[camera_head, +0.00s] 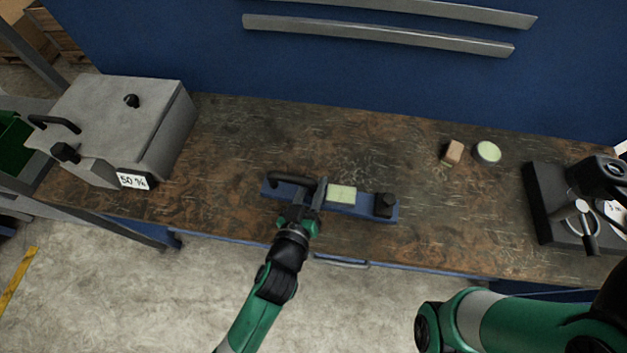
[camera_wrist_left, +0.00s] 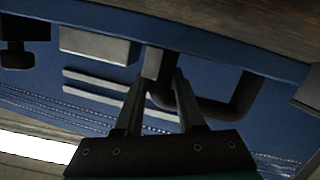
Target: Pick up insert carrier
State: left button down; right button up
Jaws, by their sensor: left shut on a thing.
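The insert carrier (camera_head: 364,208) is a long blue bar near the front edge of the bench. It has a black handle (camera_head: 288,178) at its left, a pale block (camera_head: 341,194) in the middle and a black knob (camera_head: 384,205) at its right. My left gripper (camera_head: 315,191) is shut on the handle near its inner end. In the left wrist view the fingers (camera_wrist_left: 160,82) close around the handle (camera_wrist_left: 238,98), with the blue bar (camera_wrist_left: 205,45) behind. I cannot tell whether the carrier is clear of the bench. My right gripper is out of view.
A grey box (camera_head: 125,115) with a "50 %" label stands on the left of the wooden bench (camera_head: 320,130). A small brown block (camera_head: 453,152) and a round pale-topped piece (camera_head: 487,152) lie at the back right. A dark microscope-like device (camera_head: 560,200) stands far right.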

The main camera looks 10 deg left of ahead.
aim_at(311, 197)
pick_arm(q)
jog(key=s+r, duration=0.1)
jog(key=s+r+p, duration=0.1)
jog(key=r, duration=0.1)
jog(key=s+r, duration=0.1)
jog(key=shift+d+r+p, duration=0.2)
jog(key=shift+r+p, duration=0.1)
jog(key=shift+r, duration=0.05)
jog(key=d+r+p+v, duration=0.1)
jog(key=v, duration=0.8)
jog(key=shift+s+d+r, duration=0.2)
jog(key=shift+d+r, duration=0.1)
jog(key=shift+d, duration=0.2)
jog(key=shift+f, duration=0.1)
jog(key=shift+w+a+f+b, duration=0.2)
jog(key=shift+w+f+b, duration=1.65)
jog(key=shift+w, duration=0.35)
jog(key=shift+w+a+f+b, duration=0.2)
jog(key=shift+w+f+b, duration=1.5)
jog(key=shift+w+f, duration=0.4)
jog(key=shift+w+a+f+b, duration=0.2)
jog(key=shift+w+f+b, duration=1.55)
jog(key=shift+w, duration=0.55)
jog(key=shift+w+f, duration=0.2)
jog(key=shift+w, duration=0.15)
jog(key=shift+f+b, duration=0.55)
jog(key=shift+b, duration=0.15)
